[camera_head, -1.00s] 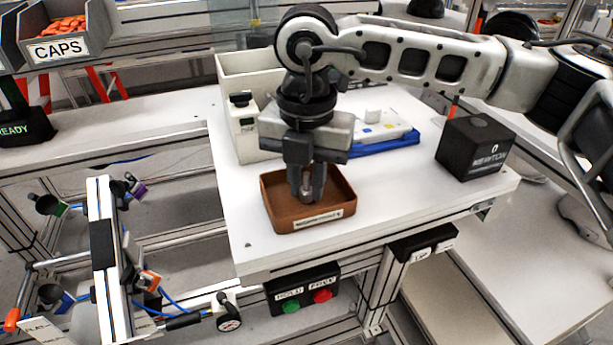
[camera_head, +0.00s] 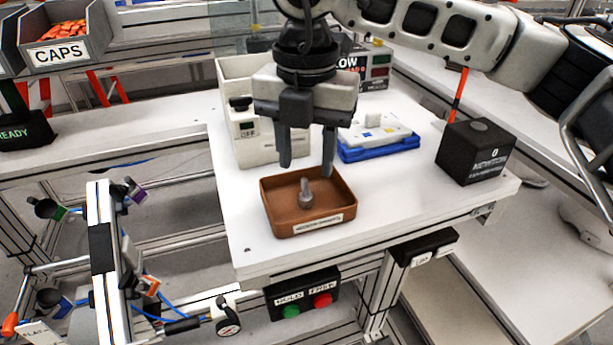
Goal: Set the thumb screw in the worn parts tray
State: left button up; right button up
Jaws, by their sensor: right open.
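The thumb screw (camera_head: 305,193) is a small grey metal piece standing inside the brown worn parts tray (camera_head: 268,205), near its middle. The tray is shallow, with a white label on its front wall, and sits on the white table. My right gripper (camera_head: 307,167) is above the tray, its two dark fingers pointing down and spread apart. It is empty and clear of the screw. My left gripper is not in view.
A beige bin (camera_head: 232,73) with a small device stands behind the tray. A blue-based white case (camera_head: 378,143) lies behind right. A black box (camera_head: 475,152) stands at the table's right. Red and green buttons (camera_head: 305,300) are below the front edge.

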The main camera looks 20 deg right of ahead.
notch_tip(320, 180, up, 5)
jog(key=shift+r, duration=0.8)
